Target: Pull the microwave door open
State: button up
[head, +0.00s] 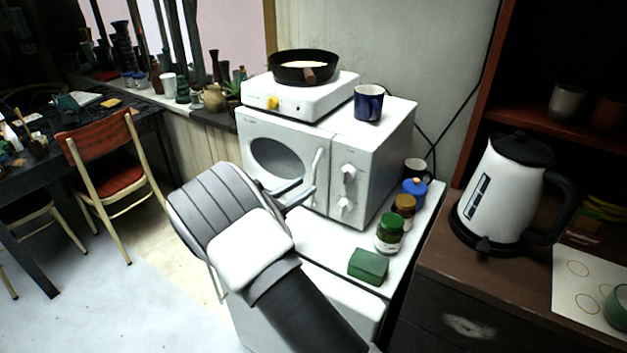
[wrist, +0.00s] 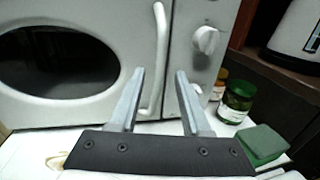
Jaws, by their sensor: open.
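The white microwave (head: 300,160) stands on a white surface, its door (head: 262,150) with an oval dark window shut. The door has a curved white vertical handle (head: 317,172) on its right side. The handle also shows in the wrist view (wrist: 158,62). My gripper (head: 300,189) is in front of the microwave, low by the handle. In the wrist view my gripper (wrist: 160,75) is open, with the handle's lower part appearing between the two fingers. I cannot tell whether the fingers touch it. Two knobs (head: 348,172) sit right of the handle.
A hot plate (head: 300,95) with a pan (head: 303,66) and a blue mug (head: 368,102) stand on the microwave. Right of it are jars (head: 389,233) and a green sponge (head: 368,265). A kettle (head: 505,190) stands on the brown cabinet. A chair (head: 105,150) is at left.

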aim_at(312, 182)
jog(key=shift+x, duration=2.35)
grip_shut()
